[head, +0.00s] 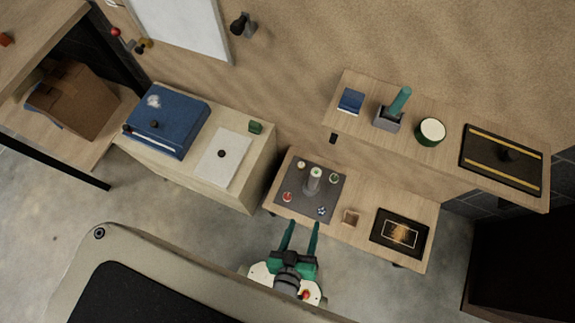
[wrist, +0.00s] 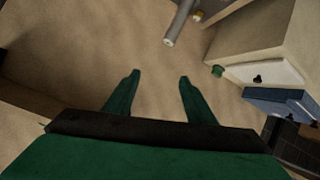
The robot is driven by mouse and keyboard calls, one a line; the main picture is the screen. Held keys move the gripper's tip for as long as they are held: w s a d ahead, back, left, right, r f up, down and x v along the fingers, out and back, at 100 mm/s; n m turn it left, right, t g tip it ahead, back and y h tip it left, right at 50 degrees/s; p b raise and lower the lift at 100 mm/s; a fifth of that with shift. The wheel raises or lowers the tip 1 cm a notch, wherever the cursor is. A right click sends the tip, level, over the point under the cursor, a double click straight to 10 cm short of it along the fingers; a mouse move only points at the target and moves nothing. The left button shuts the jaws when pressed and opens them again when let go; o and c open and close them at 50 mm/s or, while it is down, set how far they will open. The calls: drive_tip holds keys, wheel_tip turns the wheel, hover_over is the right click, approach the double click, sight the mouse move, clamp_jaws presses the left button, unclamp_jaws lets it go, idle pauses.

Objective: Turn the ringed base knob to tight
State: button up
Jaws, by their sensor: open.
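A dark square base plate (head: 297,207) lies on the low wooden table, with a pale upright post (head: 314,180) at its middle. Small knobs sit near its corners: a red one (head: 287,197), a green one (head: 334,178), a blue and white one (head: 321,210) and a pale one (head: 300,165). I cannot tell which carries the ring, nor read any marks. My gripper (head: 303,223) is open and empty, just in front of the table's near edge, fingers pointing toward the plate. Its two green fingers (wrist: 160,76) stand apart in the wrist view, with nothing between them.
A shelf (head: 455,165) above holds several items. A cabinet (head: 245,187) with a blue case (head: 172,120) stands left. A grey rod (wrist: 180,22) shows in the wrist view.

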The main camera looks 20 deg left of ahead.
drive_tip(key=w+a+f+n+g, duration=0.1)
drive_tip(key=w+f+n+g, duration=0.15)
drive_tip(key=f, duration=0.35)
drive_tip(key=w+a+f+n+g, duration=0.1)
drive_tip(key=f+n, duration=0.2)
drive_tip(key=f, duration=0.4)
drive_tip(key=n+g, duration=0.9)
drive_tip(key=n, duration=0.5)
approach(287, 197)
drive_tip(key=shift+t, duration=0.35)
drive_tip(key=f, duration=0.8)
drive_tip(key=shift+a+f, duration=0.2)
drive_tip(key=shift+f, duration=0.15)
drive_tip(key=c, duration=1)
drive_tip(key=shift+c, duration=0.2)
